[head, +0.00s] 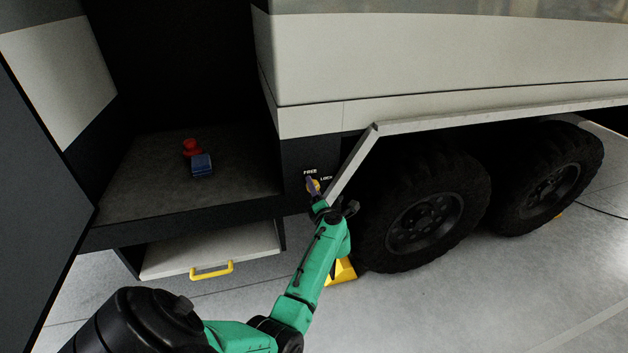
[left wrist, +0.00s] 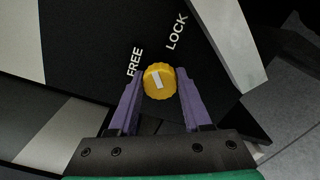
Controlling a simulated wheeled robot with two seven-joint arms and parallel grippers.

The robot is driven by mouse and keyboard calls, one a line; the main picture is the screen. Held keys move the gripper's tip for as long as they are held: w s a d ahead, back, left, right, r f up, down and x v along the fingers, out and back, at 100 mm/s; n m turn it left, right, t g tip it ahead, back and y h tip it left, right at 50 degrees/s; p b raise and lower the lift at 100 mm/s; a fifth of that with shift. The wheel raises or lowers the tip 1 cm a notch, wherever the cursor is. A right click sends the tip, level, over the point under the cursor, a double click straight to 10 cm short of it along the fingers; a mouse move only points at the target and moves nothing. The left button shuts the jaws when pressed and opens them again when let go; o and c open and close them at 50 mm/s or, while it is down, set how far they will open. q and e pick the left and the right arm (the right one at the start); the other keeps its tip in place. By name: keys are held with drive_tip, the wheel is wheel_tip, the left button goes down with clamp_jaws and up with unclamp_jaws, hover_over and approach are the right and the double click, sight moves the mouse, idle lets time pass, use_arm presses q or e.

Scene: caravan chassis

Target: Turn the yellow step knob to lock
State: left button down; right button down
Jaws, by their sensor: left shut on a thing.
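The yellow step knob (head: 314,185) sits on the dark panel beside the open compartment, under the small white FREE and LOCK labels. In the left wrist view the round knob (left wrist: 158,81) shows a short white mark, tilted slightly to the upper left. FREE is to its upper left and LOCK to its upper right. My left gripper (head: 312,190) reaches up to the knob. Its purple fingers (left wrist: 158,88) stand on either side of the knob, shut on it. The fingers partly hide the knob in the head view. My right gripper is not in view.
A pale slanted trim edge (head: 352,165) runs close to the right of the knob. Large black wheels (head: 425,222) stand to the right, with a yellow chock (head: 342,271) below. At left, a step (head: 212,250) with a yellow handle (head: 212,270) lies under the compartment holding red and blue items.

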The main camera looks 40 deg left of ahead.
use_arm(q)
drive_tip(key=m+p, duration=0.2)
drive_tip(key=m, duration=0.1)
drive_tip(key=shift+r+m, duration=0.15)
drive_tip(key=shift+m, duration=0.15)
drive_tip(key=shift+a+m+p, duration=0.1)
drive_tip(key=shift+m+p, duration=1.05)
drive_tip(key=shift+m, duration=0.85)
drive_tip(key=shift+c, duration=1.7)
unclamp_jaws()
drive_tip(key=shift+f, duration=0.2)
